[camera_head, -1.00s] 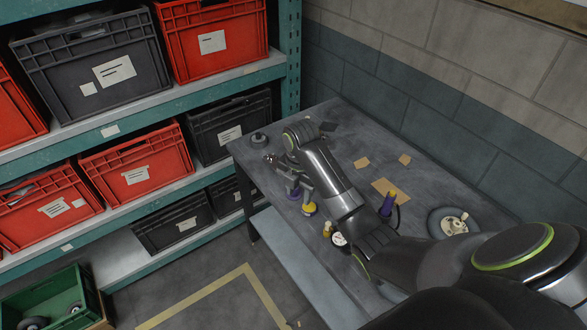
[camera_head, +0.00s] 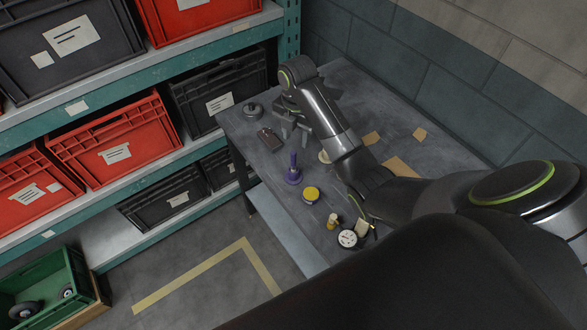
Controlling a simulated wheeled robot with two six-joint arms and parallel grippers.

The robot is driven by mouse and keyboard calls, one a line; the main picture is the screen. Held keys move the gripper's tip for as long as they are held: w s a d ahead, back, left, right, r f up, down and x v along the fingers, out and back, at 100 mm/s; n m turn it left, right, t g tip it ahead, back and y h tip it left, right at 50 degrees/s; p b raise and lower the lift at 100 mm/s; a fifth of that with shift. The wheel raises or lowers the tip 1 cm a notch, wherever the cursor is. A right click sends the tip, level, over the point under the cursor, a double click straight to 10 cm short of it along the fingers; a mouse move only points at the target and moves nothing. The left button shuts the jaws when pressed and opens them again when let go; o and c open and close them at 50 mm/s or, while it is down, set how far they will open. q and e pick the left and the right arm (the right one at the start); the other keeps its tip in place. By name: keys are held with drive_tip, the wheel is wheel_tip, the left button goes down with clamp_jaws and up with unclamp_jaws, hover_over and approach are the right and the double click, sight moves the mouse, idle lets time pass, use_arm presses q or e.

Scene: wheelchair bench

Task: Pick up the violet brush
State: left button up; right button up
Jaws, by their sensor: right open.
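An upright violet brush (camera_head: 293,172) stands on the bench, with a slim handle above a wider base. My right gripper (camera_head: 289,130) is open and empty, with its fingers pointing down above the bench. In the picture it is just above the brush, farther back on the bench and apart from it. My right arm hides part of the bench to the right. My left gripper is not in view.
On the bench (camera_head: 241,130), a yellow-topped round tin (camera_head: 311,194) is close to the brush. A dial gauge (camera_head: 347,238) and small bottle (camera_head: 333,221) lie nearer the front. A dark brown item (camera_head: 270,139) and grey round part (camera_head: 252,112) are at the left. Shelves with crates (camera_head: 115,147) flank the bench.

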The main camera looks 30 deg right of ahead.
sight(295, 153)
drive_tip(key=f+b, duration=0.2)
drive_tip(key=f, duration=0.2)
drive_tip(key=shift+w+d+f+b, duration=0.15)
drive_tip(key=shift+w+b, duration=0.2)
drive_tip(key=shift+b, duration=0.05)
drive_tip(key=shift+s+f+p, duration=0.1)
drive_tip(key=shift+f+p, duration=0.25)
drive_tip(key=shift+p, duration=0.3)
wheel_tip(295, 153, down, 3)
drive_tip(key=shift+f, duration=0.2)
drive_tip(key=shift+f+p, duration=0.25)
drive_tip(key=shift+p, duration=0.15)
drive_tip(key=shift+w+f, duration=0.2)
drive_tip(key=shift+f, duration=0.15)
drive_tip(key=f+p, duration=0.1)
drive_tip(key=f, duration=0.2)
drive_tip(key=shift+w, duration=0.2)
drive_tip(key=shift+f, duration=0.45)
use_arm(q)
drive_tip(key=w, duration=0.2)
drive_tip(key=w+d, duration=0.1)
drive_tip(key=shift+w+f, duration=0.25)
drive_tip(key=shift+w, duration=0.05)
use_arm(e)
clamp_jaws()
